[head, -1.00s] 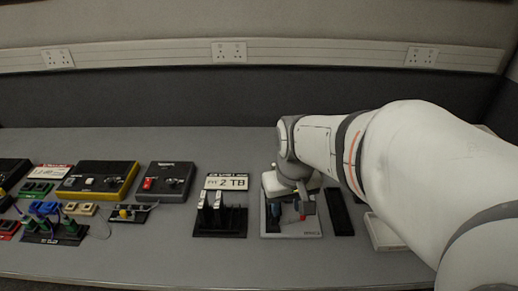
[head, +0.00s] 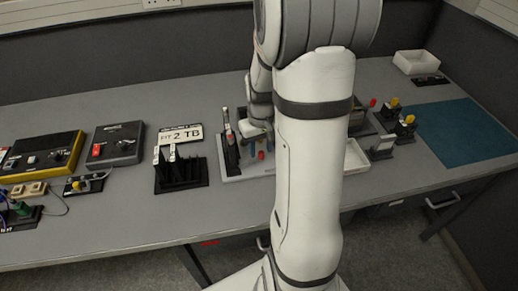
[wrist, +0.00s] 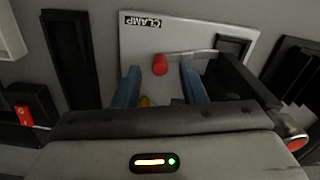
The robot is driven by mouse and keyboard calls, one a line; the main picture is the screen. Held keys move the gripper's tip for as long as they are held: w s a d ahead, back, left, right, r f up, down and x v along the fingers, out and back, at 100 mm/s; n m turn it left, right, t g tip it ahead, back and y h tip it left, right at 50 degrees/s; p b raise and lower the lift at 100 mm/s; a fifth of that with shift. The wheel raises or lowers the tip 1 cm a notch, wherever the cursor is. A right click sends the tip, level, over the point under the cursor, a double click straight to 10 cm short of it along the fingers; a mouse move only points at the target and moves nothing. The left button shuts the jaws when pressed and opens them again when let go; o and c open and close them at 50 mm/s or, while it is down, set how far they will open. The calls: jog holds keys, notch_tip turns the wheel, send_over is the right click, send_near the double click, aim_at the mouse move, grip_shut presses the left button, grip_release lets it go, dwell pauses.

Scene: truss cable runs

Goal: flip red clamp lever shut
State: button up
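The clamp lever has a red knob (wrist: 160,64) on a thin grey arm (wrist: 195,54). It lies over a light grey plate (wrist: 180,32) labelled CLAMP in the wrist view. My gripper (wrist: 160,77) is open, with blue fingers to the left and right of the knob in the picture. I see no clear contact, and cannot tell how deep the knob sits between the fingers. A small yellow part (wrist: 145,101) shows between the fingers, partly hidden. In the head view the red knob (head: 261,155) shows just below my gripper, and my arm hides the plate's right part.
A black slotted block (head: 181,173) stands left of the plate. A white tray (head: 356,155) and a small stand (head: 381,147) are to the right. A teal mat (head: 465,130) lies further right. The table front (head: 120,225) is clear.

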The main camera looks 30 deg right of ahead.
jog(key=shift+f, duration=0.6)
grip_shut()
